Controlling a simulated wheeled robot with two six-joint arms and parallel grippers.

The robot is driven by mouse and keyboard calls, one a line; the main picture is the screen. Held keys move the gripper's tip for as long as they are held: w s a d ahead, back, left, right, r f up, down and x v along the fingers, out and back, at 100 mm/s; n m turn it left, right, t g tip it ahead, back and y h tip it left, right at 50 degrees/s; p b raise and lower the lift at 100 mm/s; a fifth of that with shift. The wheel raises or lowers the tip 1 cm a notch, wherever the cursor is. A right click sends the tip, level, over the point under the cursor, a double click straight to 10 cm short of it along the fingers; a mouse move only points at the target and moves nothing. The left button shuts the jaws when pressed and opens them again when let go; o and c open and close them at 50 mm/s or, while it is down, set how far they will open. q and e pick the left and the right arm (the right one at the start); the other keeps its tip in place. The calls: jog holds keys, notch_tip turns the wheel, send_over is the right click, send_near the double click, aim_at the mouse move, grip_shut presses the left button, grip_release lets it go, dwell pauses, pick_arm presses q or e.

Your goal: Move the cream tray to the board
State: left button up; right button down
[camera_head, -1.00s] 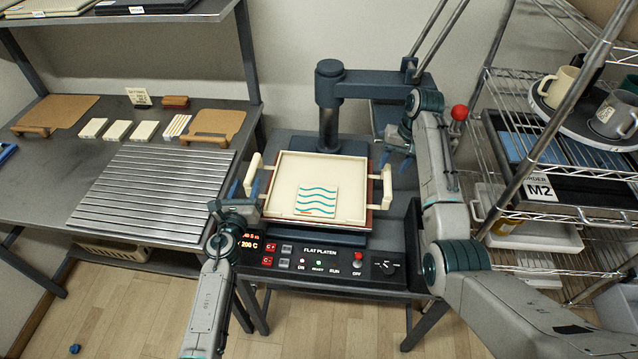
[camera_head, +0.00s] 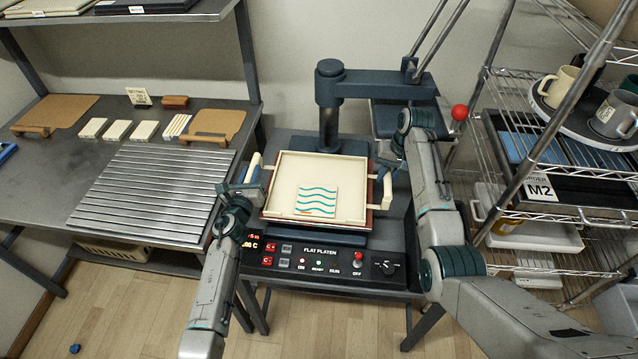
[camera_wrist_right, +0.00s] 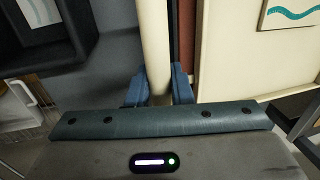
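The cream tray (camera_head: 340,166) sits flat on the flat platen press and holds a white tile (camera_head: 317,200) with teal waves and an orange mark. Its left handle (camera_head: 253,166) and right handle (camera_head: 387,189) stick out at the sides. My left gripper (camera_head: 255,174) is at the left handle; its hold is not clear. My right gripper (camera_head: 387,172) is at the right handle. In the right wrist view its blue fingers (camera_wrist_right: 159,88) lie close against both sides of the cream handle bar (camera_wrist_right: 155,45). A ribbed metal board (camera_head: 155,190) lies on the left table, bare.
The press (camera_head: 320,255) has a column and arm behind the tray. Behind the board lie brown boards (camera_head: 62,110), several small blocks (camera_head: 116,130) and a sign. A wire rack (camera_head: 560,210) with mugs (camera_head: 612,115) stands at right. A shelf overhangs the left table.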

pick_arm(q)
jog(key=shift+r, duration=0.15)
grip_shut()
pick_arm(e)
jog(key=shift+r, duration=0.15)
